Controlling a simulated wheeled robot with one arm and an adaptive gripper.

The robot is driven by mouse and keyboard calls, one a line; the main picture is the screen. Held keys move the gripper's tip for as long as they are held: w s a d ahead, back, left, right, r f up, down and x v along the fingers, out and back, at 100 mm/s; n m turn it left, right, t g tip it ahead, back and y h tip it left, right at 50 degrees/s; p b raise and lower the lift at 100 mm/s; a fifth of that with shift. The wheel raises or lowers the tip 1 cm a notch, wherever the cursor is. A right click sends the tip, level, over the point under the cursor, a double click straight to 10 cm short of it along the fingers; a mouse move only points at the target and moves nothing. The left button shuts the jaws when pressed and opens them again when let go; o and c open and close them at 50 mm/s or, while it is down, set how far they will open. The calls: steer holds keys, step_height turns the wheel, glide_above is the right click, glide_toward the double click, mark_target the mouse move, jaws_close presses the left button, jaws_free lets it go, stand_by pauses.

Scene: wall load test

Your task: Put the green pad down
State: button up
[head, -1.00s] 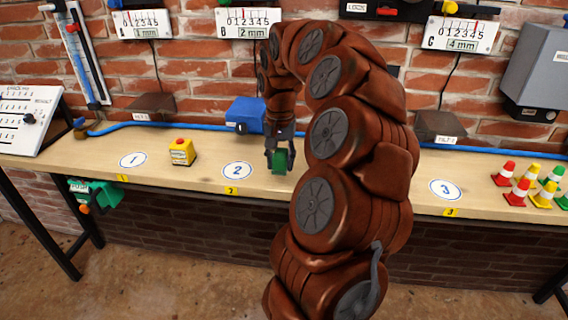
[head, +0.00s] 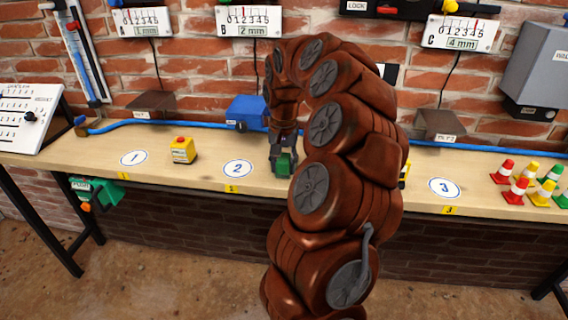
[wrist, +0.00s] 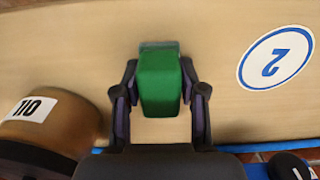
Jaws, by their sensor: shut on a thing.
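The green pad (head: 284,165) is between the fingers of my gripper (head: 283,162), to the right of the circled number 2 mark (head: 238,169) on the bench. In the wrist view the green pad (wrist: 160,80) is a block held between both dark fingers of my gripper (wrist: 160,92). My gripper is shut on it from both sides. The pad is over or on the wooden bench (wrist: 60,45); I cannot tell whether its underside touches.
A yellow block with a red button (head: 183,150) stands left of mark 2. A blue box (head: 246,113) and blue hose (head: 190,125) lie behind. Several small cones (head: 520,190) stand at the right. My arm hides bench between marks 2 and 3 (head: 445,188).

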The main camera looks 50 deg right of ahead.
mark_target(283, 158)
steer(key=shift+f, duration=0.2)
steer(key=o, duration=1)
steer(key=shift+r, duration=0.1)
step_height(283, 158, up, 11)
steer(key=shift+r+b, duration=0.2)
steer(key=shift+b, duration=0.1)
steer(key=shift+r, duration=0.4)
steer(key=shift+a, duration=0.15)
